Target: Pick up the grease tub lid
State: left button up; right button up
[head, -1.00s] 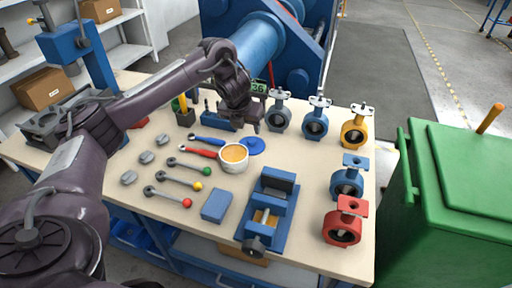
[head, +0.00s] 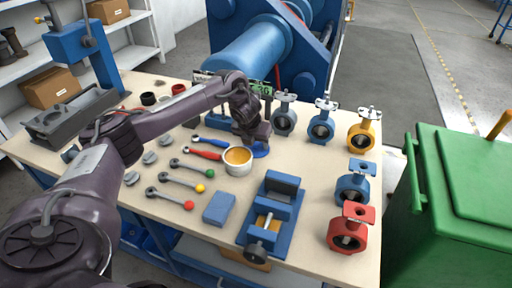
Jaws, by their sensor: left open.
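The grease tub lid (head: 261,151) is a flat blue disc lying on the workbench, just behind and right of the grease tub. The grease tub (head: 238,167) is white, open on top, with orange-yellow grease inside. My left gripper (head: 257,143) is open, pointing down right over the lid, and hides part of it. I cannot tell whether the fingers touch the lid. My right gripper is not in view.
Levers with coloured knobs (head: 187,205) lie left of the tub. A blue vise (head: 270,220) and a blue block (head: 219,208) are in front. Several butterfly valves (head: 323,128) stand at the right. A green bin (head: 455,200) is beyond the bench's right edge.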

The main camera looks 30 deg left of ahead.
pick_arm(q)
jog(key=c, duration=1.1)
jog(key=shift+o, duration=0.2)
jog(key=shift+r, duration=0.1)
